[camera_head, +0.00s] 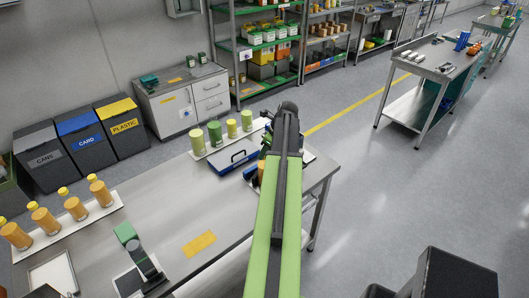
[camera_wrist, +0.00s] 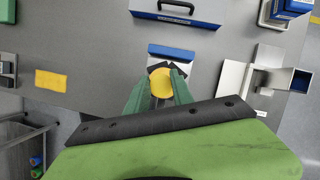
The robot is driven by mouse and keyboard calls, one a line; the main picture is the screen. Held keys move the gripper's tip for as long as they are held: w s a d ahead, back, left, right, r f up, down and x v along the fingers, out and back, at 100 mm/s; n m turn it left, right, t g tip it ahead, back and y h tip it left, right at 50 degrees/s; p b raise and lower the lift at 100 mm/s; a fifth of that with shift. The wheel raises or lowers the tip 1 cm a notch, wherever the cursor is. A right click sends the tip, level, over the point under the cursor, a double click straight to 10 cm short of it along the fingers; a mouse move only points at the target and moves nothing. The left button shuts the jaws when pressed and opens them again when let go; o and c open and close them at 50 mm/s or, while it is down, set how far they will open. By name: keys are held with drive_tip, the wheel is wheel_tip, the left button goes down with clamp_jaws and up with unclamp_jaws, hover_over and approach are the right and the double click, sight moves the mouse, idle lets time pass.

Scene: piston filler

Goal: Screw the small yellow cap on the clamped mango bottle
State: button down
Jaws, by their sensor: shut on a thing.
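In the wrist view my gripper (camera_wrist: 160,88) points down at the bench with its two green fingers on either side of the yellow cap (camera_wrist: 160,80). The fingers are shut on the cap. Just beyond it is a clamp with dark angled jaws and a blue and white body (camera_wrist: 171,52). The cap hides most of what is below it, so I cannot tell whether it touches the bottle's neck. In the head view my arm covers the gripper, the cap and most of the clamp area.
Several orange bottles (camera_head: 46,219) stand on a white tray at the bench's left. A blue case (camera_head: 232,159) lies behind the clamp area, with several green-yellow containers (camera_head: 214,134) behind it. A yellow mat (camera_head: 199,243) lies on the bench.

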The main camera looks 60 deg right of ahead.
drive_tip(key=shift+m, duration=0.6)
drive_tip(key=m+h, duration=0.1)
drive_tip(key=m, duration=0.2)
drive_tip(key=shift+a+m+h, duration=0.2)
drive_tip(key=shift+m+h, duration=0.1)
drive_tip(key=shift+h, duration=0.1)
drive_tip(key=m, duration=0.2)
drive_tip(key=m+g+h, duration=0.1)
drive_tip(key=shift+d+m, duration=0.2)
drive_tip(key=shift+m, duration=0.2)
drive_tip(key=c, duration=1)
unclamp_jaws()
